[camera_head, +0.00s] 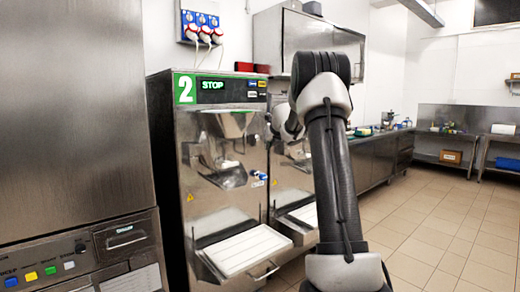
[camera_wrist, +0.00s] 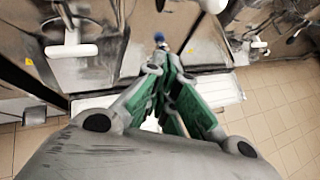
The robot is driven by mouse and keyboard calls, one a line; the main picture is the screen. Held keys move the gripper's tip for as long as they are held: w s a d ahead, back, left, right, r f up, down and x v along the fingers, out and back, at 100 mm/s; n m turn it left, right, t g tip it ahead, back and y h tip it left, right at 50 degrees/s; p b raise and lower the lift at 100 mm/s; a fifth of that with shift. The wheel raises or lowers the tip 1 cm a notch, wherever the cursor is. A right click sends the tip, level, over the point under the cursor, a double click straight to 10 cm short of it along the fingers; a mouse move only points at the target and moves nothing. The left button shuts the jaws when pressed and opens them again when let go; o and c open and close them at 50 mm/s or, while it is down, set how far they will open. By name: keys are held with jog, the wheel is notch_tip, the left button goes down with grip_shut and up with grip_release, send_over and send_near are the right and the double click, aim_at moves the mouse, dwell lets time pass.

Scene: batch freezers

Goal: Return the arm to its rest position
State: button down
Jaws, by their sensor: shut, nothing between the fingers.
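My arm (camera_head: 328,160) stands upright in the head view, right of the batch freezer (camera_head: 222,130) marked 2, and bends at a dark elbow near the top. Its far end points toward the machines, and the fingers are hidden there. In the wrist view my gripper (camera_wrist: 172,68) is shut and empty, its green-sided fingers meeting in front of the freezer fronts. A small blue-topped part (camera_wrist: 158,38) appears just beyond the fingertips; I cannot tell whether they touch it.
A white tray (camera_head: 247,248) juts out from freezer 2, with a second freezer beside it. A steel cabinet (camera_head: 75,100) fills the left. A steel counter (camera_head: 385,150) runs behind my arm. Open tiled floor (camera_head: 440,232) lies to the right.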

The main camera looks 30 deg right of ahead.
jog(key=s+d+f+m+g+h, duration=0.2)
jog(key=s+d+f+m+h, duration=0.15)
jog(key=s+d+m, duration=0.65)
jog(key=s+a+m+g, duration=0.2)
jog(key=s+a+m, duration=0.1)
jog(key=s+m, duration=0.4)
jog(key=s+a+m+g, duration=0.3)
jog(key=s+m, duration=0.3)
jog(key=m, duration=0.1)
jog(key=s+a+f+m+y, duration=0.1)
jog(key=s+a+m+y, duration=0.5)
jog(key=s+a, duration=2.3)
jog(key=a+m, duration=0.2)
jog(key=m, duration=0.1)
jog(key=shift+s+f, duration=0.2)
jog(key=shift+f, duration=0.05)
